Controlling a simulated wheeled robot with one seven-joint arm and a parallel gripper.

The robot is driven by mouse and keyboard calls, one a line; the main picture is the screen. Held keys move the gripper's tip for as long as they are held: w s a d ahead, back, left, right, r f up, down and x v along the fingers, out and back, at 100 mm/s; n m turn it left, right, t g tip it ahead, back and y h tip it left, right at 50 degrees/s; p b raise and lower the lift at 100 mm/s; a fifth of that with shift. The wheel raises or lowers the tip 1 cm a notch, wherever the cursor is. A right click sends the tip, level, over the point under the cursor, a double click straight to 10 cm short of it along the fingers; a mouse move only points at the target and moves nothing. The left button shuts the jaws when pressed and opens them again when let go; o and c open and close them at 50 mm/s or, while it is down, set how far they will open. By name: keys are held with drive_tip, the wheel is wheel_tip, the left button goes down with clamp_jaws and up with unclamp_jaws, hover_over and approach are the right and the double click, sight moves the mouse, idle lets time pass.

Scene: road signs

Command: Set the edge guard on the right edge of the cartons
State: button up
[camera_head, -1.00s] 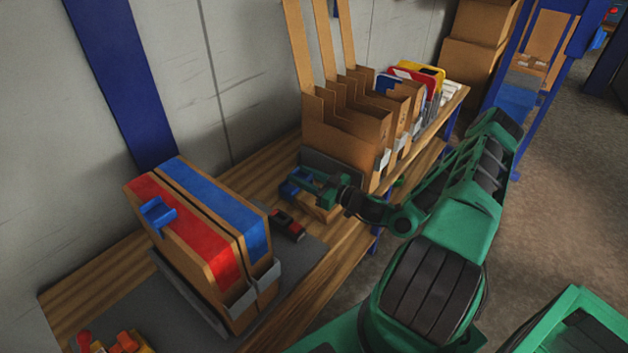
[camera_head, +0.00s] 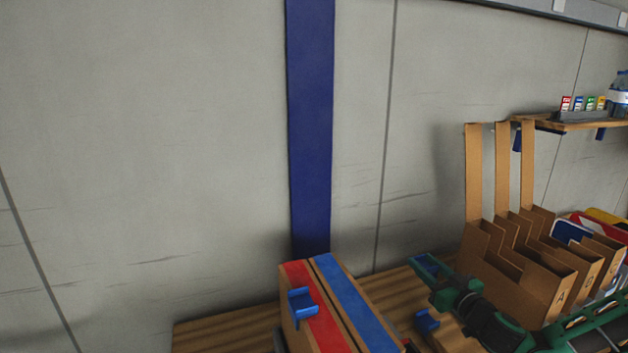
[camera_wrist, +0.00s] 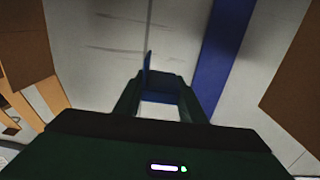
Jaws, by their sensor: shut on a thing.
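Two cartons stand side by side, one with red tape (camera_head: 318,322) and one with blue tape (camera_head: 348,300); their lower parts are cut off in the head view. A blue edge guard (camera_head: 302,304) sits at the left on the red-taped carton. My gripper (camera_head: 432,274) is to the right of the cartons and apart from them. It is shut on another blue edge guard (camera_head: 427,262). In the wrist view my gripper (camera_wrist: 160,92) has this guard (camera_wrist: 149,72) between its fingers, with one flap standing up.
A further blue piece (camera_head: 427,321) is below my gripper, at a small box. Cardboard file holders (camera_head: 513,268) with tall backs stand close to my arm at the right. A grey wall with a blue post (camera_head: 310,130) rises behind the wooden bench (camera_head: 225,331).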

drive_tip(key=shift+w+a+r, duration=0.1)
drive_tip(key=shift+a+r, duration=0.25)
drive_tip(key=shift+r, duration=0.45)
drive_tip(key=shift+w+a+r, duration=0.1)
drive_tip(key=shift+a+r, duration=0.2)
drive_tip(key=shift+r, duration=0.45)
drive_tip(key=shift+a, duration=0.1)
drive_tip(key=shift+f, duration=0.1)
drive_tip(key=s+d+f+y, duration=0.1)
drive_tip(key=s+d+f, duration=0.1)
drive_tip(key=f, duration=0.5)
drive_tip(key=s+d+f+n, duration=0.1)
drive_tip(key=s+d+f, duration=0.1)
drive_tip(key=f, duration=0.5)
drive_tip(key=shift+s+d+g+y, duration=0.4)
drive_tip(key=shift+d, duration=0.05)
drive_tip(key=shift+d+f, duration=0.1)
drive_tip(key=shift+f, duration=0.05)
